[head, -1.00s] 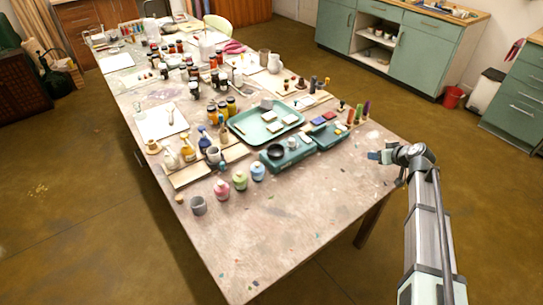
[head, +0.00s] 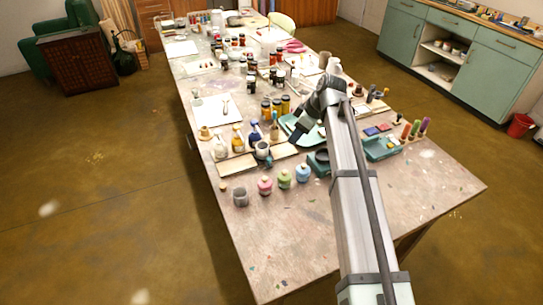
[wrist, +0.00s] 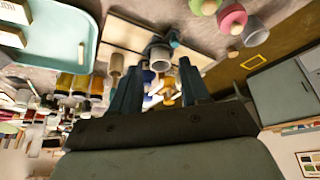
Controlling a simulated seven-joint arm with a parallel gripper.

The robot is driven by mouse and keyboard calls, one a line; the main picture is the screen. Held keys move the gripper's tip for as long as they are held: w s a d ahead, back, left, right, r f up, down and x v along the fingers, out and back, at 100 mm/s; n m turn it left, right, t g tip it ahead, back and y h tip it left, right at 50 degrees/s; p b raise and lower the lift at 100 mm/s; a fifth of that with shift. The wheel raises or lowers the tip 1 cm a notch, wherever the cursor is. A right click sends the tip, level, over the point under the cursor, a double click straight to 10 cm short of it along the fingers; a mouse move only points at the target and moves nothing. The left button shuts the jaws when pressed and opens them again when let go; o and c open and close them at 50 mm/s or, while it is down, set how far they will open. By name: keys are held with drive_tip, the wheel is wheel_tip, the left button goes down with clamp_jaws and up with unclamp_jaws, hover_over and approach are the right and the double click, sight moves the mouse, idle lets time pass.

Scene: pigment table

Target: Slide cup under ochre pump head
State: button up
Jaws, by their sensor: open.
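A pale cup with a dark inside (head: 262,150) stands at the front of a wooden board (head: 236,165), near a row of pump bottles. The ochre pump bottle (head: 238,140) stands behind it to the left, between a white one (head: 220,149) and a blue one (head: 254,135). My gripper (head: 294,138) is open and empty, reaching over the table to the right of the cup. In the wrist view the cup (wrist: 160,57) lies ahead, between the lines of the two spread fingers (wrist: 158,80) and apart from them. The ochre pump head is not clear there.
Dark-lidded paint jars (head: 276,107) stand behind. My arm hides part of a teal tray (head: 290,124).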

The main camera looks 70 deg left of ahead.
sight(269, 159)
drive_tip(key=shift+n+h, duration=0.3)
drive_tip(key=shift+n, duration=0.1)
drive_tip(key=s+a+f, duration=0.1)
drive_tip(key=s+f, duration=0.1)
drive_tip(key=f, duration=0.2)
drive_tip(key=s+a+f, duration=0.2)
drive_tip(key=f, duration=0.1)
drive_tip(key=s+a+f, duration=0.1)
drive_tip(key=s+f, duration=0.2)
drive_tip(key=f, duration=0.1)
drive_tip(key=shift+s+a+f, duration=0.1)
drive_tip(key=shift+a+f, duration=0.2)
drive_tip(key=shift+c, duration=0.3)
clamp_jaws()
